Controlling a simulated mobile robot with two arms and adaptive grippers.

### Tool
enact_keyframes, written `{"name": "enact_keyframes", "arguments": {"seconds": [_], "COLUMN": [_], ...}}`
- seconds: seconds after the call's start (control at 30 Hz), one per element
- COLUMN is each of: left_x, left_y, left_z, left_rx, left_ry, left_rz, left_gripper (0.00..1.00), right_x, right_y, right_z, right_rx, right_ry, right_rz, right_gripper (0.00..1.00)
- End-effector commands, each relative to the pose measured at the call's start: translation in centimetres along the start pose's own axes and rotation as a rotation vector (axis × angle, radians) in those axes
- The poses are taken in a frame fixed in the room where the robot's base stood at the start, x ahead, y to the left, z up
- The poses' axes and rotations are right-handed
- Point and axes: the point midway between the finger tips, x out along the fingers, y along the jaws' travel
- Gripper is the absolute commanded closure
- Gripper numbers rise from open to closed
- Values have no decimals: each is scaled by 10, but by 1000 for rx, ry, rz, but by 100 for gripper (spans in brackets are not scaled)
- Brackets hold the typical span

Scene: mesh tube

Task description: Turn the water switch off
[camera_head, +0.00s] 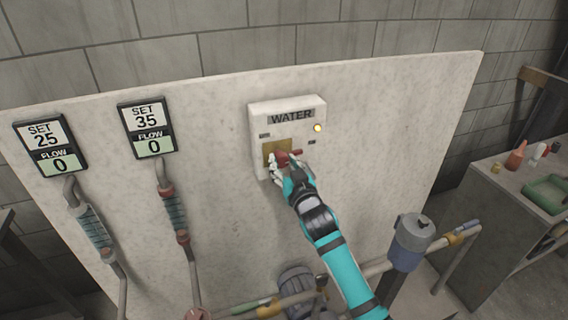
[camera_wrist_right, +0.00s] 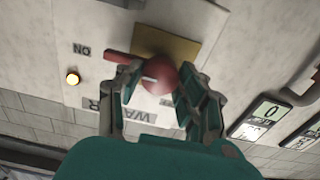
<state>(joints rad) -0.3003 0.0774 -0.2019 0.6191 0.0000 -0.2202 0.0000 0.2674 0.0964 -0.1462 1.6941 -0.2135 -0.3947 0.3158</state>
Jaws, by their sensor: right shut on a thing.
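The white water switch box (camera_head: 287,112), labelled WATER, is on the pale panel. Its yellow round light (camera_head: 318,128) looks lit. The red switch handle (camera_head: 295,154) sits in front of a brass-coloured plate and points right in the head view. In the right wrist view the red handle (camera_wrist_right: 158,72) has a round knob and a bar pointing towards the ON label (camera_wrist_right: 82,49). My right gripper (camera_head: 281,166) is shut on the handle, with one finger on each side of the knob in the wrist view. The fingers partly hide the handle. My left gripper is not in view.
Two gauges (camera_head: 50,145) (camera_head: 148,130) read SET 25 and SET 35, both FLOW 0, with pipes below. A blue-grey canister (camera_head: 411,243) and pipes stand below the panel at right. A side counter (camera_head: 490,190) holds bottles and a green tray (camera_head: 548,193).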

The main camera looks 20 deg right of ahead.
Motion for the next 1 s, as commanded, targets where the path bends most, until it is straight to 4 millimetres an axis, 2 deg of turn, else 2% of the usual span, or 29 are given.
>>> {"name": "enact_keyframes", "arguments": {"seconds": [0.37, 1.0], "left_x": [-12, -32], "left_y": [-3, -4], "left_z": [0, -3], "left_rx": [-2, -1], "left_ry": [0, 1], "left_rz": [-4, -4], "left_gripper": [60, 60], "right_x": [0, 0], "right_y": [0, -1], "right_z": [-2, -1], "right_rx": [-198, -802], "right_ry": [-1, 1], "right_rz": [0, -1], "right_gripper": [95, 95]}}
